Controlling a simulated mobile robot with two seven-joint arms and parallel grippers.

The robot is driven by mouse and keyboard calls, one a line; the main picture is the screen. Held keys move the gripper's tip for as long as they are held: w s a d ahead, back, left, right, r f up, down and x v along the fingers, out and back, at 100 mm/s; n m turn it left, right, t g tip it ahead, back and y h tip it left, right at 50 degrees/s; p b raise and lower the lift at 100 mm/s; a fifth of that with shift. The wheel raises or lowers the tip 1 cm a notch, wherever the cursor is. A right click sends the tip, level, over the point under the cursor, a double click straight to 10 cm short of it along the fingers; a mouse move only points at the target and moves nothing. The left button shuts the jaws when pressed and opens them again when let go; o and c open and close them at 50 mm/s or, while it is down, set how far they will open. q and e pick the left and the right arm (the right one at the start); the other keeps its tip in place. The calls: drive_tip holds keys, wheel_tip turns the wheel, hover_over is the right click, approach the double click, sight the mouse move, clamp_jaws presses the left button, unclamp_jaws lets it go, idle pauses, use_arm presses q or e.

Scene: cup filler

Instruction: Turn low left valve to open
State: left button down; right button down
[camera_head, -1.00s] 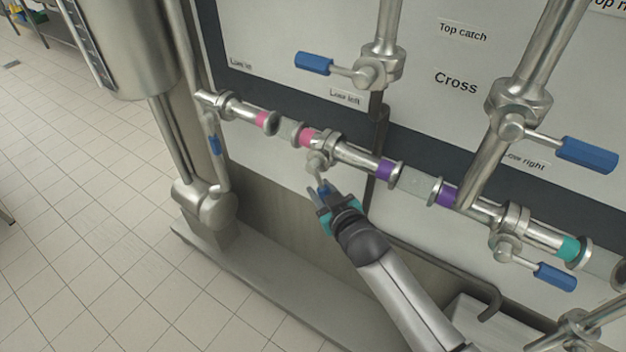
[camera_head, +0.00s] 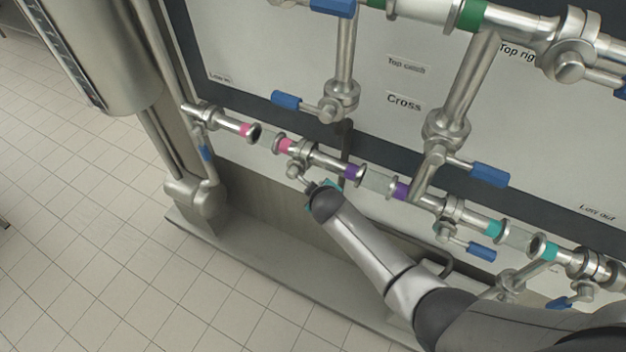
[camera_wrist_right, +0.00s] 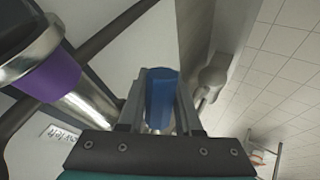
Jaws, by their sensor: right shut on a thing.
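The low left valve (camera_head: 294,171) sits on the lower horizontal pipe, just right of a pink band. Its short metal stem points down and to the right, toward my right gripper (camera_head: 314,187). In the right wrist view, the blue valve handle (camera_wrist_right: 162,95) lies between the two fingers of my right gripper (camera_wrist_right: 160,98), which is shut on it. In the head view the gripper and wrist hide most of this handle. My left gripper is not in view.
A vertical pipe valve with a blue handle (camera_head: 286,100) is above. Another blue-handled valve (camera_head: 480,251) is further right on the lower pipe. A steel ledge (camera_head: 290,275) runs below. Tiled floor (camera_head: 90,230) is open at the left.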

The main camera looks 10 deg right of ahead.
drive_tip(key=shift+s+d+r+n+g+h+p, duration=0.2)
drive_tip(key=shift+d+r+n+g+h+p, duration=0.1)
drive_tip(key=shift+r+g+h+p, duration=0.3)
drive_tip(key=shift+s+d+r+n+g+h+p, duration=0.3)
drive_tip(key=shift+r+g+h+p, duration=0.15)
drive_tip(key=shift+r+h+p, duration=0.15)
drive_tip(key=shift+s+d+r+n+g+h+p, duration=0.15)
drive_tip(key=shift+d+r+n+g+h+p, duration=0.15)
drive_tip(key=shift+r+g+h+p, duration=0.35)
drive_tip(key=c, duration=0.6)
unclamp_jaws()
drive_tip(key=shift+w, duration=0.1)
